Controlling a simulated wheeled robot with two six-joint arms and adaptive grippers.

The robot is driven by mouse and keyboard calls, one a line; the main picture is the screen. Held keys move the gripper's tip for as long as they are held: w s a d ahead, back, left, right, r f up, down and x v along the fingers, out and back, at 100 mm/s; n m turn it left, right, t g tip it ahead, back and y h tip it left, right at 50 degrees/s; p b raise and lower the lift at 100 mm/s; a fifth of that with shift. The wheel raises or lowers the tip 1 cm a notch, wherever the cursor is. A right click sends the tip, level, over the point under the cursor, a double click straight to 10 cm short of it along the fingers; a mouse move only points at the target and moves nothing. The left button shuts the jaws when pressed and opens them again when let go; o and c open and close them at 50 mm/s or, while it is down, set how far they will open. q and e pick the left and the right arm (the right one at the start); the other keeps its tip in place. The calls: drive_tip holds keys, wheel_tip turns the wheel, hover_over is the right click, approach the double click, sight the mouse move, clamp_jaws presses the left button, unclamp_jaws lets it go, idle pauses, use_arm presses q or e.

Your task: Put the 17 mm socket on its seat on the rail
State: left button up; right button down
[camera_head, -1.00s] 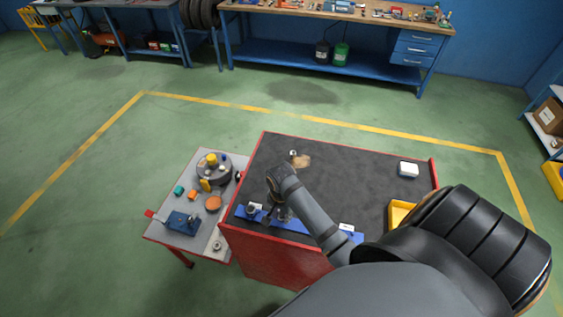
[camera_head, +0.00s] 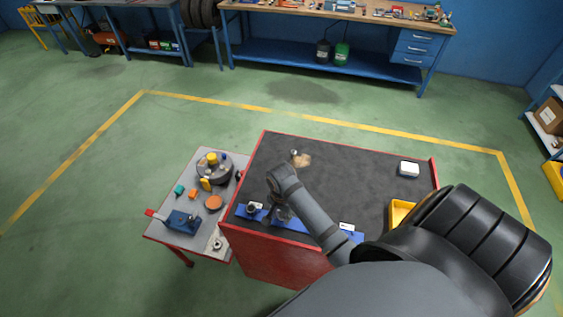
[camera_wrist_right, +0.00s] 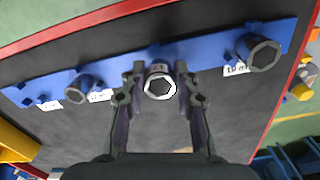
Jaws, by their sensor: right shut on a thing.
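The blue rail (camera_wrist_right: 115,70) lies along the near edge of the dark cart top; it also shows in the head view (camera_head: 291,225). My right gripper (camera_wrist_right: 158,88) is shut on a metal socket (camera_wrist_right: 159,86), its hex opening facing the camera. The held socket is at the middle of the rail; I cannot tell whether it is seated. Another socket (camera_wrist_right: 262,53) stands on the rail to the right and a smaller one (camera_wrist_right: 82,88) to the left, with white labels beside them. My left gripper is not in view.
The red cart's dark top (camera_head: 345,175) holds a white box (camera_head: 409,169), a yellow tray (camera_head: 401,212) and a tan item (camera_head: 303,160). A grey side table (camera_head: 206,234) with several small parts stands on the left. The middle of the cart top is clear.

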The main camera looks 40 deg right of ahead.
drive_tip(key=shift+f, duration=0.5)
idle(0.3)
drive_tip(key=shift+s+a+f, duration=0.15)
drive_tip(key=shift+s+f, duration=0.35)
drive_tip(key=shift+f, duration=0.05)
idle(1.0)
drive_tip(key=c, duration=1.3)
unclamp_jaws()
drive_tip(key=o, duration=0.3)
drive_tip(key=shift+w+f, duration=0.1)
drive_tip(key=shift+w, duration=0.05)
drive_tip(key=shift+o, duration=0.4)
drive_tip(key=shift+w+f, duration=0.1)
drive_tip(key=shift+w, duration=0.2)
drive_tip(key=shift+s+r, duration=0.15)
drive_tip(key=shift+r, duration=0.15)
drive_tip(key=o, duration=0.6)
drive_tip(key=shift+w, duration=0.2)
